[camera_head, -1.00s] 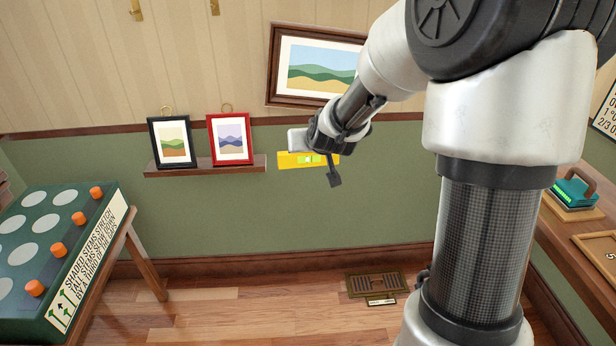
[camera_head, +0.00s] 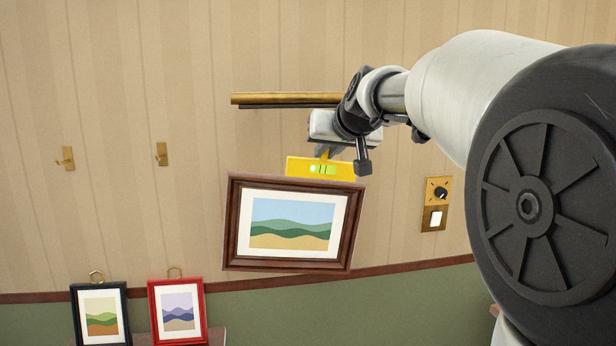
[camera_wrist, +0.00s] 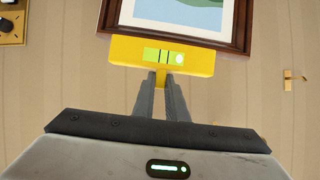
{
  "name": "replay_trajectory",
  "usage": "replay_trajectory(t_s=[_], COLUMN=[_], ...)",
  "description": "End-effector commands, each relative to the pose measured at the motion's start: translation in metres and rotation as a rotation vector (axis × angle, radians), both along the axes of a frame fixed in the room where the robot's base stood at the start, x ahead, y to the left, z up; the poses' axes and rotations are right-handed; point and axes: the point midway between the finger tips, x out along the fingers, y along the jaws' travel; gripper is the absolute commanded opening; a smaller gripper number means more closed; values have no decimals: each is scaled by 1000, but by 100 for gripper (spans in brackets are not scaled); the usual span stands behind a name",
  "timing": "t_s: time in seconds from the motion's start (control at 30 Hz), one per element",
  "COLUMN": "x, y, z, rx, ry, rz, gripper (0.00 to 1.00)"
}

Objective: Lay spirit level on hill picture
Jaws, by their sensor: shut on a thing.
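The spirit level (camera_head: 300,168) is a yellow bar with a bright green vial. My gripper (camera_head: 325,151) is shut on a small tab on it and holds it in front of the wall at the top edge of the hill picture (camera_head: 231,225). The wrist view shows the level (camera_wrist: 200,58) beside the picture frame (camera_wrist: 178,33), overlapping its edge; I cannot tell if they touch. The fingers (camera_wrist: 161,85) hold the tab. The hill picture has a brown wooden frame and hangs tilted, its right side lower.
A brass rail (camera_head: 270,99) is on the wall above the picture. Two brass hooks (camera_head: 67,158) (camera_head: 162,154) are at left. A brass dial and switch plate (camera_head: 433,212) is right of the picture. A black-framed picture (camera_head: 75,310) and a red-framed picture (camera_head: 155,310) stand below left.

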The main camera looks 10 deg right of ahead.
Motion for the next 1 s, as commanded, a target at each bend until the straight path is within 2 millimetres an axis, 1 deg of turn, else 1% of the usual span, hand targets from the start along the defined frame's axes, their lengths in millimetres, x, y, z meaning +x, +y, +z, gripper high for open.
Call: replay_trajectory(t_s=[0.07,0.27,1.0], x=[1,13,71], y=[0,1,3], z=[3,2,-10], rx=[1,1,1], ry=[-1,1,1], rz=[2,2,2], gripper=[0,0,0])
